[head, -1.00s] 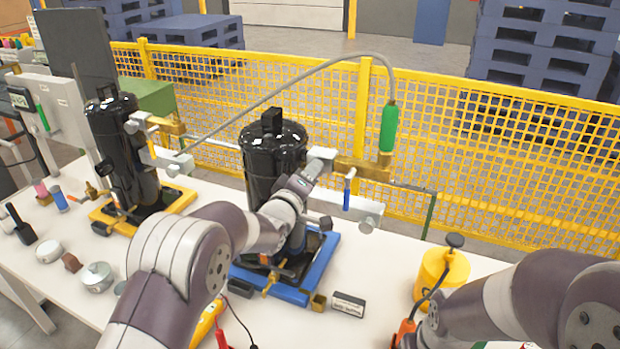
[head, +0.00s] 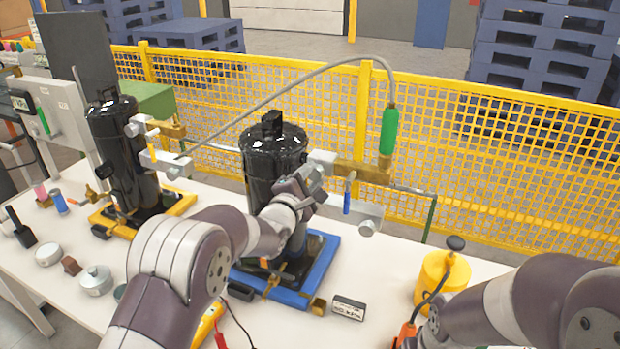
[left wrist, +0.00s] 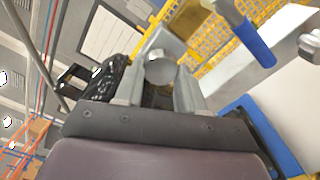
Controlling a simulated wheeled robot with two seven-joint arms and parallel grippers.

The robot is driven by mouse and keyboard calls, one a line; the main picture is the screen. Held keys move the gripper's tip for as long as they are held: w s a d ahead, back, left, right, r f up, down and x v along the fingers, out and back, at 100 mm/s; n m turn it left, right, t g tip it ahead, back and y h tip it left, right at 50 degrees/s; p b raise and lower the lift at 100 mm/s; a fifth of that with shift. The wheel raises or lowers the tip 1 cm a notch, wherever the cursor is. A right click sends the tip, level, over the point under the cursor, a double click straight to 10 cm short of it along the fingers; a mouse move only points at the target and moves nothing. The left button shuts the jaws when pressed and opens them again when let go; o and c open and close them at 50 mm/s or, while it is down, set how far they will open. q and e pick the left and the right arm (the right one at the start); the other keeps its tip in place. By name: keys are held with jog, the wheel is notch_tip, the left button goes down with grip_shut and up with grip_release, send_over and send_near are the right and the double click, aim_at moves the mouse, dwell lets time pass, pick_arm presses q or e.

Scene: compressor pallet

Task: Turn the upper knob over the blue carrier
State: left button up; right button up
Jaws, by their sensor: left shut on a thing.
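The black compressor (head: 262,165) stands upright on the blue carrier (head: 322,262) in the head view. Pale valve blocks and a brass fitting (head: 362,170) sit at its upper right. My left gripper (head: 314,182) is at the upper block, beside the compressor. In the left wrist view, the round grey upper knob (left wrist: 160,69) lies between the fingers of my left gripper (left wrist: 159,85), which is shut on it. In the head view the gripper hides this knob. A lower grey knob (head: 366,228) is apart from the gripper. My right gripper is out of view.
A blue-handled lever (head: 347,197) hangs close right of my left gripper. A grey hose arches to a green-sleeved fitting (head: 388,130). A yellow cylinder (head: 440,275) stands at the right. A second compressor (head: 122,150) on a yellow carrier stands at the left.

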pick_arm(q)
jog(key=shift+f+n, duration=0.15)
jog(key=shift+n, duration=1.35)
jog(key=o, duration=1)
jog(key=shift+o, duration=0.2)
jog(key=b+v, duration=0.2)
jog(key=v, duration=1)
jog(key=shift+s, duration=0.35)
jog(key=shift+a, duration=0.15)
